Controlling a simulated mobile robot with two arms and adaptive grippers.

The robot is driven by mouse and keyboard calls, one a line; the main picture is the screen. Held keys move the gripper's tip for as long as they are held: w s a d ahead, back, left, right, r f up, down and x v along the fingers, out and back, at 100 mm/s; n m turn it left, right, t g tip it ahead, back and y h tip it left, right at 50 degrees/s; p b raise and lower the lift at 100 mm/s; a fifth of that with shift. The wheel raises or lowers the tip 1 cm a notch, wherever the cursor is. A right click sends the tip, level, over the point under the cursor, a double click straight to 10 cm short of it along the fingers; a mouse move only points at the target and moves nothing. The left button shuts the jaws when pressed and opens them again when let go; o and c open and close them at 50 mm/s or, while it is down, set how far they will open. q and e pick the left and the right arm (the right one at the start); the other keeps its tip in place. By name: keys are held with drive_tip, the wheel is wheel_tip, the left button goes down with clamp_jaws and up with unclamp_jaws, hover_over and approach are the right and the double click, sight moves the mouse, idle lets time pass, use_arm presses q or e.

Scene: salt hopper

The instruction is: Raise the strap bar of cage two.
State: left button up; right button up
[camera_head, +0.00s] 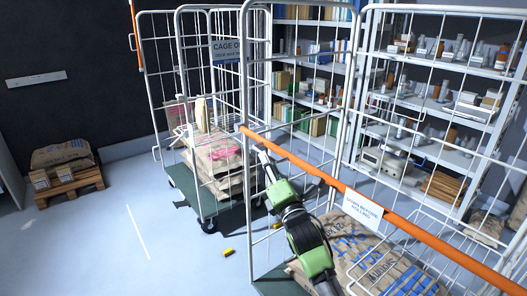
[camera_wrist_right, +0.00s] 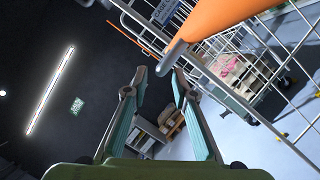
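Cage two is the near wire cage (camera_head: 247,200). Its orange strap bar (camera_head: 300,164) lies across the front, sloping from upper left to lower right in the head view, with a white label (camera_head: 363,208) on it. My right gripper (camera_head: 262,153) is by the bar's left end, just below it. In the right wrist view its fingers (camera_wrist_right: 160,80) are apart with nothing held between them. The orange bar (camera_wrist_right: 220,15) and its grey end (camera_wrist_right: 170,58) show just beyond the right fingertip; I cannot tell whether they touch. My left gripper is not in view.
Cage one (camera_head: 180,90), with sacks (camera_head: 215,160), stands behind on the left. Stocked shelves (camera_head: 425,100) are at the back. Sacks (camera_head: 370,265) lie in cage two. A pallet (camera_head: 72,184) is by the wall. A small yellow item (camera_head: 228,252) lies on the otherwise clear left floor.

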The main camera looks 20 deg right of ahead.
drive_tip(key=shift+p+x, duration=0.35)
drive_tip(key=shift+x, duration=2)
drive_tip(key=shift+d, duration=0.1)
clamp_jaws()
